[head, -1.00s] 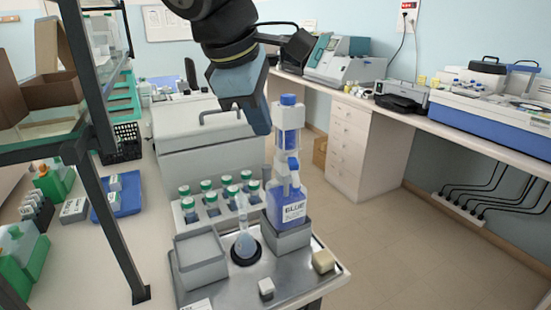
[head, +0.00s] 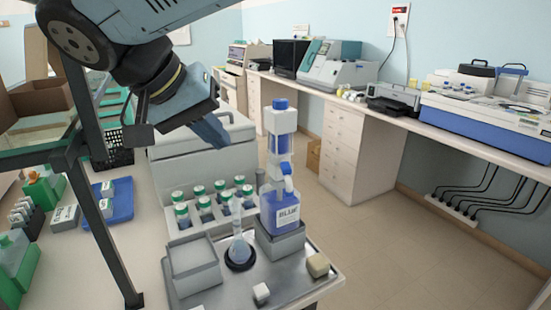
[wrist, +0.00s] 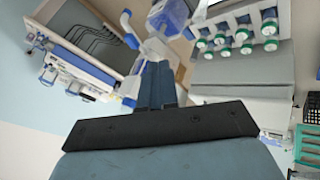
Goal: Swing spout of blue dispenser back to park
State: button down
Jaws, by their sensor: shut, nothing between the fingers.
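The blue dispenser (head: 279,205) is a bottle labelled BLUE with a clear column and a blue cap, upright in a grey holder on the steel tray. Its blue spout (head: 289,183) is at the bottle's neck; its exact heading is hard to tell. In the wrist view the dispenser bottle (wrist: 172,14) is at the top, with a blue-tipped spout (wrist: 130,30) sticking out to the left. My gripper (head: 219,141) is left of the dispenser's upper column, apart from it. Its fingers (wrist: 157,85) are together and empty in the wrist view.
A flask (head: 239,250) stands in a dark ring left of the dispenser. An open grey box (head: 193,268) and a rack of green-capped bottles (head: 208,210) are close by. A beige block (head: 317,265) and a white block (head: 261,293) lie on the tray (head: 225,292). A shelf post is at left.

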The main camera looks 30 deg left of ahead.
aim_at(285, 173)
jog(key=w+d+f, duration=0.5)
jog(key=w+f, duration=0.3)
dwell(0.4)
jog(key=shift+w, duration=0.1)
